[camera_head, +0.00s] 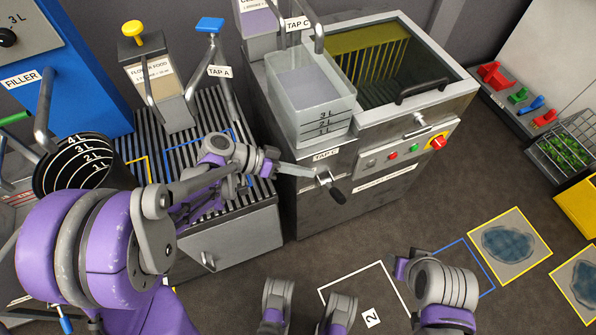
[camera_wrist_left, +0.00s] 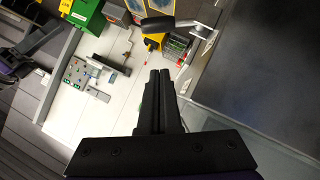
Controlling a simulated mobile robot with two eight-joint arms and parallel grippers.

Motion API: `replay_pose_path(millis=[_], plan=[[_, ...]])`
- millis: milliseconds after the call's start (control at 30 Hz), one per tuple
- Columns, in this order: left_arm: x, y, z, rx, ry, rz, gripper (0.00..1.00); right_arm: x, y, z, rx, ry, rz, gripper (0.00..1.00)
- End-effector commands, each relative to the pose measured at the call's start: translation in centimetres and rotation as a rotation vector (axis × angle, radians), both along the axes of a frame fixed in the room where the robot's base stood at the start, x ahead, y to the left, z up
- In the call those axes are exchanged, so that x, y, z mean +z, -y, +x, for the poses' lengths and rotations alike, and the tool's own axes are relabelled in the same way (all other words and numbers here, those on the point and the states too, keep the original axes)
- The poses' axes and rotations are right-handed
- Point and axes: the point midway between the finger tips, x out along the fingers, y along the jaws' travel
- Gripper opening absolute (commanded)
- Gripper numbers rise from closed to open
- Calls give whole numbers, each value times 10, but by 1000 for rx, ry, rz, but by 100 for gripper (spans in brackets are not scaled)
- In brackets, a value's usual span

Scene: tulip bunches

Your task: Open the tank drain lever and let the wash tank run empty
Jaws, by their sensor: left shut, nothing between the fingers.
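The wash tank (camera_head: 377,117) is a grey steel cabinet with an open top; its yellowish inner wall shows, and I cannot tell the water level. The drain lever (camera_head: 337,193) is on the tank's front left, with a black handle angled down to the right on a metal arm. It also shows in the left wrist view, where its black handle (camera_wrist_left: 158,24) lies just beyond my fingertips. My left gripper (camera_head: 310,172) is shut and empty, pointing at the lever from the left. In the wrist view its black fingers (camera_wrist_left: 160,74) appear apart from the handle.
A clear measuring container (camera_head: 310,100) stands at the tank's left top. A panel with buttons and a red knob (camera_head: 438,142) is on the tank's front. A striped-top bench (camera_head: 240,232) stands left of the tank. Marked floor squares (camera_head: 509,246) lie at right.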

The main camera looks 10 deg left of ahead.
Motion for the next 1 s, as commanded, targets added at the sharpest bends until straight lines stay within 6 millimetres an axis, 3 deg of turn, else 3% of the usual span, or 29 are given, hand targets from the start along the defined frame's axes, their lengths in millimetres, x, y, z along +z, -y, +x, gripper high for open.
replay_pose_path(millis=[33, 267, 500, 1000], plan=[[-10, 12, 3, -6, -1, -1, 0, -9, 0, 0, 0, -3, 0, 50], [-33, 52, 15, -5, -2, 0, 0, -30, 0, 2, 0, -10, 0, 50], [-59, 63, 5, -1, -2, 1, 0, -52, 0, 4, 0, -18, 0, 50], [-61, 65, 4, 1, 0, 2, 0, -54, 0, 5, 0, -18, 0, 50]])
